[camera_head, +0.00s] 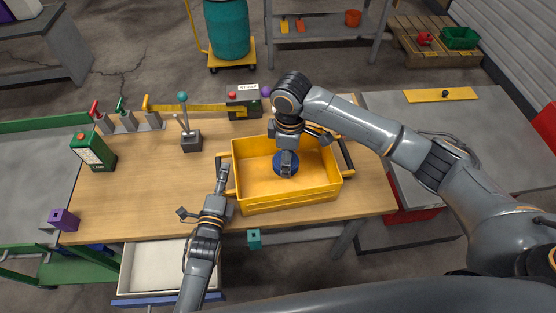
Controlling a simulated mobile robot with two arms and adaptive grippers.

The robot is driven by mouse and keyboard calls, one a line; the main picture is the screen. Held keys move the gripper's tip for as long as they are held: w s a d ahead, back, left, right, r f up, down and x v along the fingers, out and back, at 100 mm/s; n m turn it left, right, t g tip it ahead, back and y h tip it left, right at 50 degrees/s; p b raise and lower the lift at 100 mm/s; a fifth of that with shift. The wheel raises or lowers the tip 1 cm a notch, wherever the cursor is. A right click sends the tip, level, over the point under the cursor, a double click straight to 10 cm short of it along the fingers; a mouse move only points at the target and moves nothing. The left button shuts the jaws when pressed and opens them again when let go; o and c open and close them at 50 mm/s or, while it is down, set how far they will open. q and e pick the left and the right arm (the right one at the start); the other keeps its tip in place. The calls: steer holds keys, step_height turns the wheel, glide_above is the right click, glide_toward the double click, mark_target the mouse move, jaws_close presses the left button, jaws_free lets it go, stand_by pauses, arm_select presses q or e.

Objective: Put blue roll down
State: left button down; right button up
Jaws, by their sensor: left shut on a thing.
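A blue roll (280,168) lies inside the yellow crate (290,196), near the middle of its floor. My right gripper (287,165) points straight down into the crate, right over the roll and partly covering it. Its fingertips overlap the roll, and I cannot tell whether they hold it. My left gripper (223,179) is at the crate's left side, shut on the crate's left handle. Its fingers partly hide that handle.
The crate stands on a wooden workbench (145,198). A lever box (191,141), a green device (93,151) and a purple block (63,219) stand to its left. An open drawer (150,268) sticks out below. The bench's left middle is free.

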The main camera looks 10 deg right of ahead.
arm_select(q)
steer(key=shift+f, duration=0.1)
arm_select(e)
step_height(320, 180, down, 11)
steer(key=shift+s+r, duration=0.1)
steer(key=shift+s, duration=0.05)
stand_by(0.3)
steer(key=o, duration=1.2)
step_height(320, 180, up, 12)
steer(key=shift+r, duration=0.1)
arm_select(q)
steer(key=c, duration=1.2)
jaws_free()
